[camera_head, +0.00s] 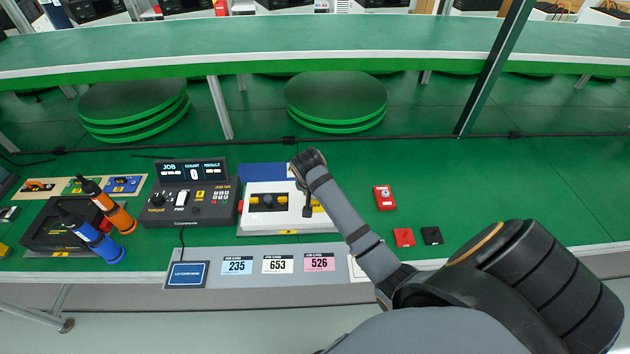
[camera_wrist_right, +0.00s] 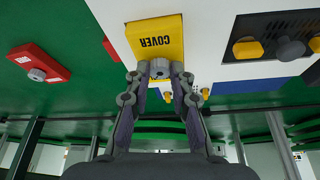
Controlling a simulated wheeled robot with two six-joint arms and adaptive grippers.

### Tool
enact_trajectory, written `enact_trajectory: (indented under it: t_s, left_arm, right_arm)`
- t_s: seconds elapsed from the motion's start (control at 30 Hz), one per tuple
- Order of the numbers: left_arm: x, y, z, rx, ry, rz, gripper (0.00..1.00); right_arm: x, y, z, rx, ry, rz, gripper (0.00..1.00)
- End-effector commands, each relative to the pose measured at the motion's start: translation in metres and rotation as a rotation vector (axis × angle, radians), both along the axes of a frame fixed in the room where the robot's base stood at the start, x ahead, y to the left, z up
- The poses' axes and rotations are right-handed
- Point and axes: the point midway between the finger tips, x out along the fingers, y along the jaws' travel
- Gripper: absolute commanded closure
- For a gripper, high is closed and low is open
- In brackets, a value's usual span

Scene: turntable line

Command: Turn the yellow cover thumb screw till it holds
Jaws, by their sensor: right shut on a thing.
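The yellow cover (camera_wrist_right: 153,38), marked COVER, lies on the white box and shows upside down in the right wrist view. Its thumb screw (camera_wrist_right: 160,67) is a small grey knob at the cover's edge. My right gripper (camera_wrist_right: 160,76) has its two fingertips closed around the screw from either side. In the head view my right arm reaches over the right end of the white box (camera_head: 262,222), and its wrist hides most of the cover there. My left gripper is not in view.
The box has yellow and black knobs (camera_wrist_right: 290,48) on a dark panel. A red block (camera_wrist_right: 38,64) lies right of the box in the head view, near small red (camera_head: 403,237) and black (camera_head: 432,235) pieces. Left stand a JOB console (camera_head: 190,195) and orange (camera_head: 118,219) and blue (camera_head: 104,247) tools.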

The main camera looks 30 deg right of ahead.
Motion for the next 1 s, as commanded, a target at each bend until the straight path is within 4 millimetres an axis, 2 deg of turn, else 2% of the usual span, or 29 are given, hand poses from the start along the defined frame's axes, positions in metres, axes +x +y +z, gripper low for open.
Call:
enact_trajectory:
  t_s: [0.03, 0.3, 0.6, 1.0]
  left_arm:
    - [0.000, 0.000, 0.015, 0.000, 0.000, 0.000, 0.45]
    - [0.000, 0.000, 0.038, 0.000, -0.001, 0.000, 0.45]
    - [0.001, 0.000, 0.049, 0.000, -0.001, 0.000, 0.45]
    - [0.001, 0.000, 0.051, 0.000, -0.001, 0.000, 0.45]
  right_arm:
    - [0.000, 0.001, 0.008, 0.002, 0.002, -0.040, 1.00]
    - [0.003, 0.002, 0.004, 0.000, -0.001, -0.238, 1.00]
    - [0.004, 0.002, 0.002, 0.000, -0.002, -0.363, 1.00]
    - [0.005, 0.002, 0.001, -0.001, -0.004, -0.398, 1.00]
